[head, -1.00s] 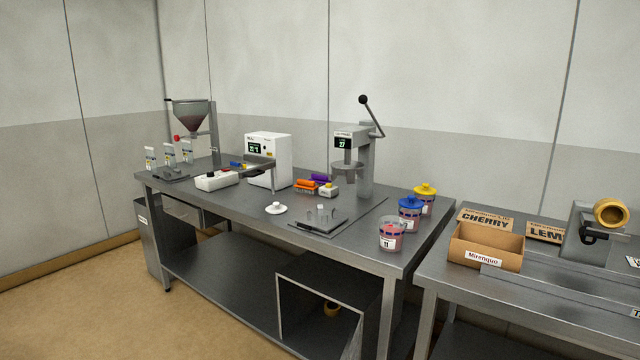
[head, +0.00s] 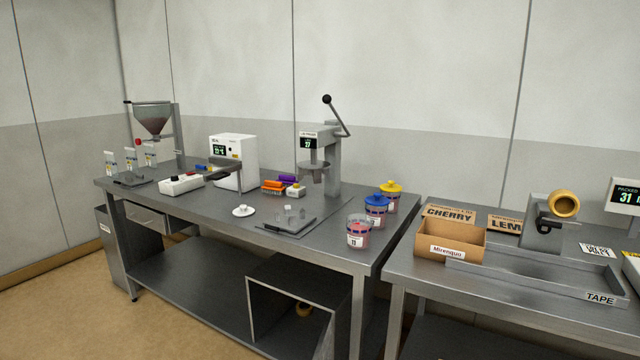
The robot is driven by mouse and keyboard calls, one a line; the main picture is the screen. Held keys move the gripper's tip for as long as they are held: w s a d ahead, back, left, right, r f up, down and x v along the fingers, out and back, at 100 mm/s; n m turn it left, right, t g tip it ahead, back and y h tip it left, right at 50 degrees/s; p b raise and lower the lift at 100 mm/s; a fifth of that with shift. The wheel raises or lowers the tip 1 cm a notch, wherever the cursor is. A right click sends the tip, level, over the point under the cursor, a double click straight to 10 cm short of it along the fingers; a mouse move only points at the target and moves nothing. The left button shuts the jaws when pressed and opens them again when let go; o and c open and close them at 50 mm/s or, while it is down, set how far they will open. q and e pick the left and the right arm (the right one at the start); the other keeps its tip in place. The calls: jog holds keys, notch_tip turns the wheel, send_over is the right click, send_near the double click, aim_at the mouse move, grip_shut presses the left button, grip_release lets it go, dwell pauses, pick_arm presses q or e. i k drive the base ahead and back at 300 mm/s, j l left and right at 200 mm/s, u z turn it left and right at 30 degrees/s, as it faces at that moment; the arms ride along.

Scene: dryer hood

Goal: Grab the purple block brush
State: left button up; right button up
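The purple block brush (head: 283,179) lies on the left steel table (head: 335,243), between the white box machine and the lever press. It is small and partly hidden by an orange block (head: 273,185) in front of it. A small white and yellow item (head: 296,191) sits to its right. Neither of my grippers is in the head view.
A white machine (head: 234,163), a lever press (head: 331,165) and a hopper (head: 153,119) stand on the table. Jars (head: 357,233) stand near its right end. A second table holds a cardboard box (head: 450,240) and a tape dispenser (head: 545,228). Bare floor (head: 60,315) shows at lower left.

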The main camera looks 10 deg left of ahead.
aim_at(287, 181)
jog(key=i+j+z, duration=0.15)
jog(key=j+z, duration=0.55)
jog(key=z, duration=0.15)
jog(key=j+z, duration=0.3)
jog(key=j, duration=0.65)
jog(key=i, duration=0.05)
